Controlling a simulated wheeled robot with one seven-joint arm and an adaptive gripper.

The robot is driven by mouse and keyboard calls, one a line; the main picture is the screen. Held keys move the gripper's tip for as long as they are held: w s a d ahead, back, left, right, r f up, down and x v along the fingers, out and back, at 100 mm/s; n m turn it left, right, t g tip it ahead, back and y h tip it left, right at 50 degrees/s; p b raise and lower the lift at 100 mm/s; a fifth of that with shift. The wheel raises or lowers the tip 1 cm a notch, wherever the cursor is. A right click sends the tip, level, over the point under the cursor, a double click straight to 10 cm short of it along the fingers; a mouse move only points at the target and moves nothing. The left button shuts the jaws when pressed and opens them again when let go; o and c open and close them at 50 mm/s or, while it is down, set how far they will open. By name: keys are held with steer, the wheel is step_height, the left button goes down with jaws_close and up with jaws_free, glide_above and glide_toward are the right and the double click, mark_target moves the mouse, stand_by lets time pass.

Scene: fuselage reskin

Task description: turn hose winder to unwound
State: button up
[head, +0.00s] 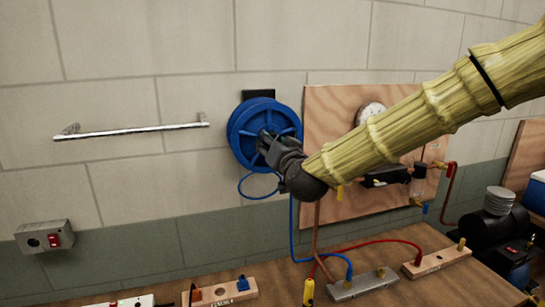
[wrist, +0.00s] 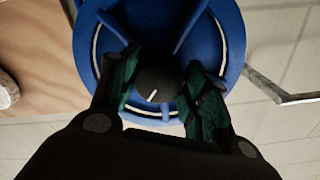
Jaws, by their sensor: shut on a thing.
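The hose winder (head: 243,118) is a blue spoked reel on the wall, with a blue hose loop hanging below it. The winder also fills the upper middle of the wrist view (wrist: 232,40). At its hub is a dark round knob (wrist: 158,82) with a short white mark. My gripper (head: 268,142) reaches the winder's hub from the lower right and hides part of it in the head view. In the wrist view my gripper (wrist: 160,90) has its green-padded fingers on both sides of the knob, shut on it.
A metal rail (head: 130,131) is on the wall to the left. A plywood panel (head: 330,112) with a gauge (head: 370,111) is right of the winder, partly behind my arm. Below, a workbench (head: 400,295) carries blocks with blue and red hoses. A switch box (head: 44,238) is at lower left.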

steer(key=n+b, duration=2.6)
steer(key=b, duration=2.2)
steer(key=shift+d+b, duration=0.2)
steer(key=shift+b, duration=0.15)
steer(key=shift+r+m, duration=0.1)
steer(key=shift+m, duration=0.2)
